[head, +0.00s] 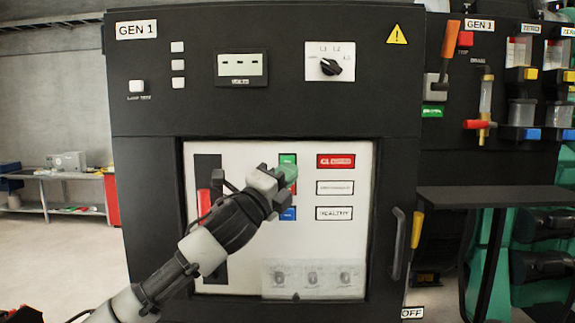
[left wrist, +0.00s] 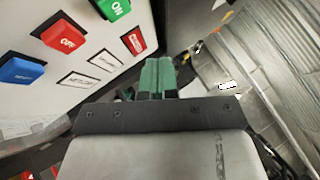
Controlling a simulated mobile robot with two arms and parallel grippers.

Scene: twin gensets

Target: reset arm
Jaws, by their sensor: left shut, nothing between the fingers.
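My left arm reaches in from the lower left, with its gripper (head: 287,173) in front of the white panel of the GEN 1 cabinet. The gripper is shut and empty; its green fingers (left wrist: 158,77) point away in the left wrist view. A red lever (head: 204,202) shows on the panel left of the gripper, partly behind my arm. A green ON button (left wrist: 115,8), a red OFF button (left wrist: 59,42) and a blue button (left wrist: 22,70) show in the left wrist view. In the head view the gripper partly covers this button column. My right gripper is not in view.
The cabinet (head: 150,230) has a handle (head: 397,243) at its right edge. A dark shelf (head: 497,196) juts out at the right. A bench (head: 60,177) stands far left, with open floor in front of it.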

